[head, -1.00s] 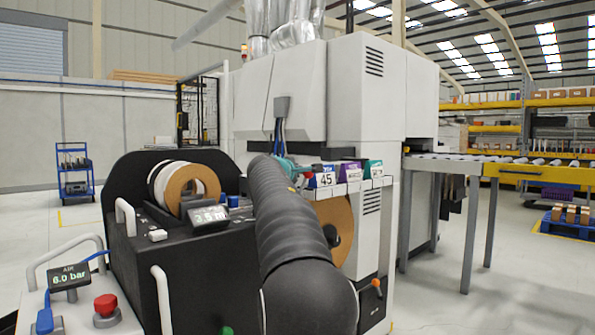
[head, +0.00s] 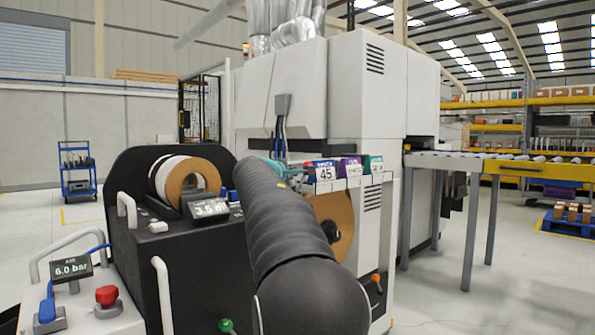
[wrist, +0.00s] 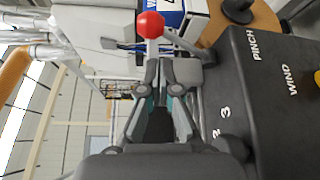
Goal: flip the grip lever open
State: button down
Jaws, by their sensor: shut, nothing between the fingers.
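A lever with a red ball knob (wrist: 150,25) shows at the top of the wrist view; its thin grey arm runs down to the right. No label on it is readable, so I cannot be sure it is the grip lever. My gripper (wrist: 168,72) is shut and empty, with its fingertips just below the red knob in that picture and apart from it. In the head view only a teal part of my gripper (head: 279,167) shows past my dark arm, in front of the machine.
A black panel (wrist: 265,110) marked PINCH and WIND lies right of my gripper. A tan roll (head: 335,222) hangs below coloured boxes (head: 348,168). The black unit (head: 195,270) with a tape roll (head: 190,183) stands left of my arm. Open floor lies far left.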

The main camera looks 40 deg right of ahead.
jog(key=shift+s+a+f, duration=0.2)
jog(key=shift+s+a, duration=0.05)
jog(key=shift+a, duration=0.35)
jog(key=shift+s+a+f, duration=0.15)
jog(key=shift+s+a, duration=0.1)
jog(key=shift+a, duration=0.4)
jog(key=shift+s+a+f, duration=0.2)
jog(key=shift+s+a, duration=0.05)
jog(key=shift+a, duration=0.35)
notch_tip(320, 180, down, 10)
jog(key=s+f+m+g+y, duration=0.1)
jog(key=m+g+y, duration=0.1)
jog(key=m, duration=0.1)
jog(key=s+a+f+m+g+y+p, duration=0.25)
jog(key=s+a+f+y, duration=0.25)
jog(key=s+a+f, duration=0.45)
jog(key=s+a+f+m+y+p, duration=0.2)
jog(key=s+a+y+p, duration=0.5)
jog(key=s+a, duration=1.7)
jog(key=s+m+t+p, duration=0.1)
jog(key=s, duration=0.1)
jog(key=shift+s, duration=0.3)
